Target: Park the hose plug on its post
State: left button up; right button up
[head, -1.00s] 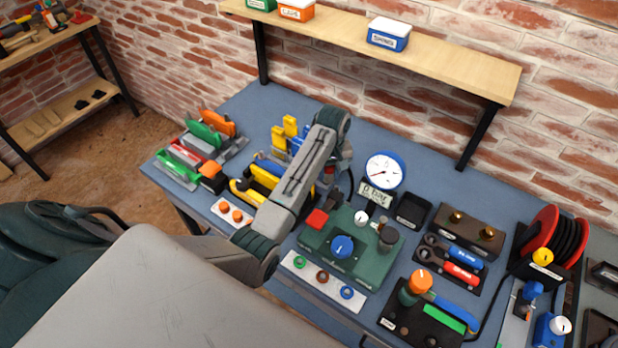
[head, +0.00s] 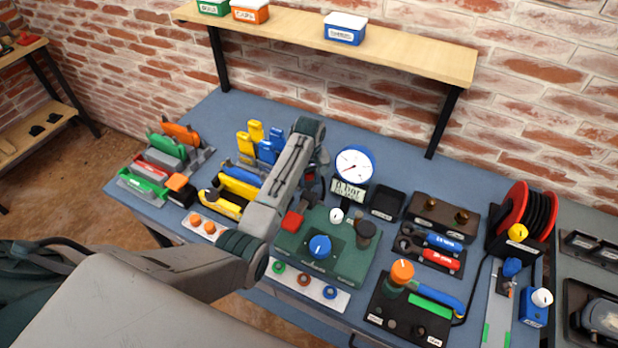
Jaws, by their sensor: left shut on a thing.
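My left gripper (head: 313,182) is behind its own wrist, low over the bench between the yellow and blue clips and the pressure gauge (head: 354,165). It is shut; what it holds is mostly hidden, and I take it to be the hose plug. The plug's shape does not show clearly. The green test block (head: 325,262), with a blue knob, a red cap and a dark upright cylinder (head: 366,234), stands just in front of the gripper. I cannot tell which upright is the plug's post. My right gripper is out of view.
A brown block (head: 428,212) with two brass fittings stands right of the gauge, beside a black tray (head: 387,201). A red hose reel (head: 513,212) and an orange-knobbed valve (head: 402,272) stand further right. A shelf (head: 400,54) overhangs the bench's back.

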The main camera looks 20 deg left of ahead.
pick_arm(q)
jog(key=shift+f, duration=0.2)
jog(key=shift+f+b, duration=0.5)
jog(key=shift+f, duration=0.55)
jog(key=o, duration=1.5)
notch_tip(320, 180, up, 6)
jog(key=p, duration=0.6)
jog(key=shift+f, duration=0.1)
jog(key=shift+r, duration=1.1)
